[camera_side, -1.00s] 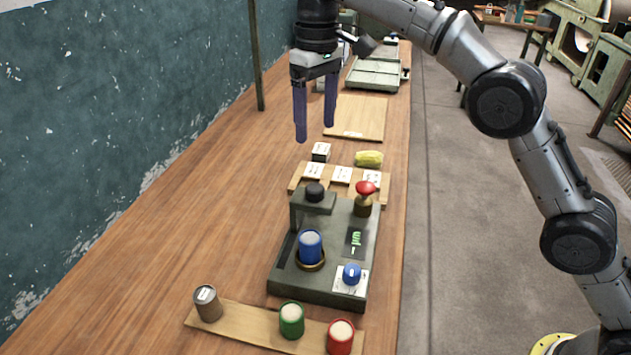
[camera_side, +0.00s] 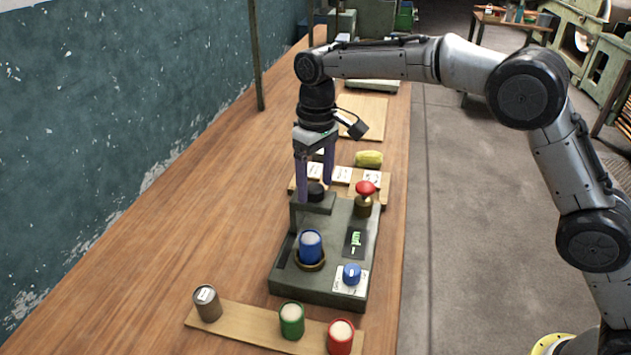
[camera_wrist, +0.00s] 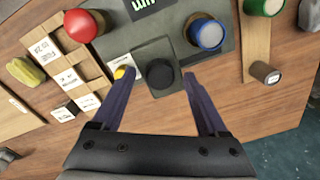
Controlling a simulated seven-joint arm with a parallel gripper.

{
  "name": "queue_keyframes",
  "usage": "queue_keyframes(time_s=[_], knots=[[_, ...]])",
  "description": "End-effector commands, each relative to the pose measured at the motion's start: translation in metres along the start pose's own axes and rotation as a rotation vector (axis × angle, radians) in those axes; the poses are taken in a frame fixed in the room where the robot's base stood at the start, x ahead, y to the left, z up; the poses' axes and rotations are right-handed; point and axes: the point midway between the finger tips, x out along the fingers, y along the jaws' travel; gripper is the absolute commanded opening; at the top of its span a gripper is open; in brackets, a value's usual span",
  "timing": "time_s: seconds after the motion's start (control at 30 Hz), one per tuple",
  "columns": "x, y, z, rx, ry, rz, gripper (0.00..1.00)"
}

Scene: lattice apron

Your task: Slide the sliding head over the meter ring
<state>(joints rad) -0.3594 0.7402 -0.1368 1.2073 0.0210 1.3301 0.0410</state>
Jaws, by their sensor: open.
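The sliding head (camera_side: 313,208) is a dark grey-green block with a round black knob (camera_wrist: 162,78) on top, at the rear left of the meter's base. The brass meter ring (camera_side: 311,266) lies in front of it on the same base. A blue can with a pale top (camera_side: 311,244) stands in the ring, apart from the head. My gripper (camera_side: 315,193) points down over the head, open. In the wrist view its two purple fingers (camera_wrist: 159,74) lie either side of the knob, with gaps. Whether the tips reach knob height I cannot tell.
A red mushroom button (camera_side: 366,188) stands right of the head and a blue dial (camera_side: 352,274) at the front right. Green (camera_side: 291,320), red (camera_side: 341,336) and brown (camera_side: 207,303) cans stand on a front board. Open tabletop lies to the left.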

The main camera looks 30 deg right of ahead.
Motion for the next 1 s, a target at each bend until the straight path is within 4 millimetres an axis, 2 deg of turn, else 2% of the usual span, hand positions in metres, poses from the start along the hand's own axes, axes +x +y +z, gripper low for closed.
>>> queue_keyframes(time_s=[0.37,0.7,0.8,1.0], knots=[[0.0056,0.0000,0.0000,0.000,0.000,0.000,0.77],[0.0052,0.0000,0.0000,0.000,0.000,0.000,0.15],[0.0051,0.0000,0.0000,0.000,0.000,0.000,0.00],[0.0050,0.0000,-0.0001,0.000,0.001,0.000,0.00]])
